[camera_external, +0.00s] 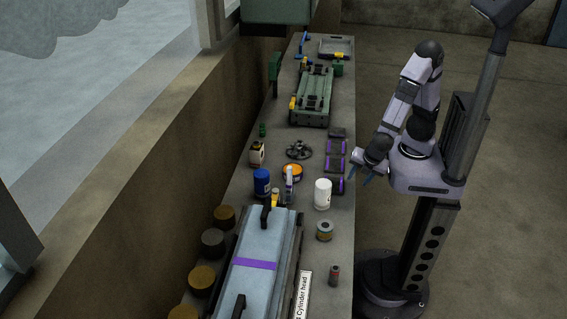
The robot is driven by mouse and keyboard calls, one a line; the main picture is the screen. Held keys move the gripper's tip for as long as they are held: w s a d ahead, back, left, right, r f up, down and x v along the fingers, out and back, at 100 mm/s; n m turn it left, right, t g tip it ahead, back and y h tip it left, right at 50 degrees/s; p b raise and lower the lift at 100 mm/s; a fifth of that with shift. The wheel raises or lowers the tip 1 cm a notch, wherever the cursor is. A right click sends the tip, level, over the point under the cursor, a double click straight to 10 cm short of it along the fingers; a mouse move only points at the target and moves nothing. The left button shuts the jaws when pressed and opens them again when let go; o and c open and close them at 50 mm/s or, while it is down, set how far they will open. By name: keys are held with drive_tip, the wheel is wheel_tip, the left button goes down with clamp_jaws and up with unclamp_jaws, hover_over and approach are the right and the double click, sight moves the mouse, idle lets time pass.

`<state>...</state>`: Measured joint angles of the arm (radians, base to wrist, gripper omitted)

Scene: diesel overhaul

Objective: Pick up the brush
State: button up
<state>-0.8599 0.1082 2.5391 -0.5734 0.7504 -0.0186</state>
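I cannot make out the brush for certain at this size. A small item with yellow and purple-dark parts (333,55) lies at the front edge of the grey tray (350,42) at the far end of the bench; it may be the brush, but its shape is too small to tell. My gripper (361,175) hangs beside the right edge of the bench, near the purple-marked dark blocks.
On the narrow bench (345,225) stand a green fixture (312,97), a white container (322,194), a blue can (261,182), an orange-rimmed tin (292,171), a slim upright bottle (289,186) and a long pale-blue cylinder head (258,265). A wall runs along the left.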

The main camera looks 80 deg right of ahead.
sight(289, 167)
drive_tip(key=w+n+t, duration=0.1)
drive_tip(key=w+n, duration=0.1)
drive_tip(key=w+r+n+t, duration=0.1)
drive_tip(key=w+n, duration=0.1)
drive_tip(key=w+a+n+t, duration=0.1)
drive_tip(key=w+n+t, duration=0.1)
drive_tip(key=w, duration=0.1)
drive_tip(key=shift+r, duration=0.4)
drive_tip(key=w+n, duration=0.1)
drive_tip(key=w+a+r+n+t, duration=0.1)
drive_tip(key=w, duration=0.1)
drive_tip(key=w+r+n+t, duration=0.1)
drive_tip(key=n, duration=0.1)
drive_tip(key=shift+w+a+r, duration=0.15)
drive_tip(key=shift+a+r, duration=0.1)
drive_tip(key=shift+a, duration=0.15)
drive_tip(key=w+a+r+n+t+y, duration=0.5)
drive_tip(key=w+a+r+n, duration=0.25)
drive_tip(key=n, duration=0.25)
drive_tip(key=shift+h, duration=0.3)
drive_tip(key=p+x, duration=0.1)
drive_tip(key=x, duration=0.5)
drive_tip(key=shift+w+a, duration=0.2)
drive_tip(key=shift+w, duration=0.05)
clamp_jaws()
